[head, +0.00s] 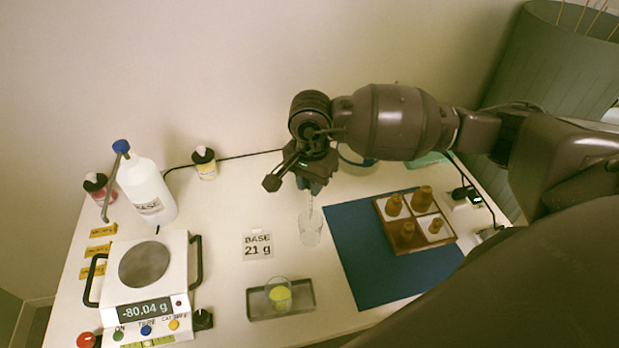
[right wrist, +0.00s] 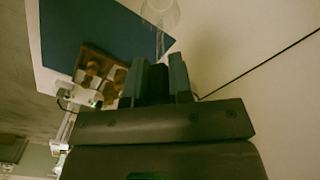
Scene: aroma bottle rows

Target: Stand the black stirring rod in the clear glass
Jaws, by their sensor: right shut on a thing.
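The clear glass (head: 310,232) stands on the white table, just left of the blue mat; its rim shows at the top of the right wrist view (right wrist: 160,12). My right gripper (head: 313,188) is above it, pointing down, shut on a slim tool. The tool's dark upper part (right wrist: 158,84) is between the fingers; a pale, see-through shaft (head: 311,205) reaches down to the glass. Whether its tip is inside the rim is unclear. The held tool looks like a pipette; I see no black stirring rod for certain. My left gripper is not in view.
A grey tray (head: 255,307) holds a glass with yellow-green contents (head: 279,296). A scale (head: 145,262), a BASE bottle (head: 149,190) and small bottles stand left. A BASE 21 g card (head: 257,246) lies near the glass.

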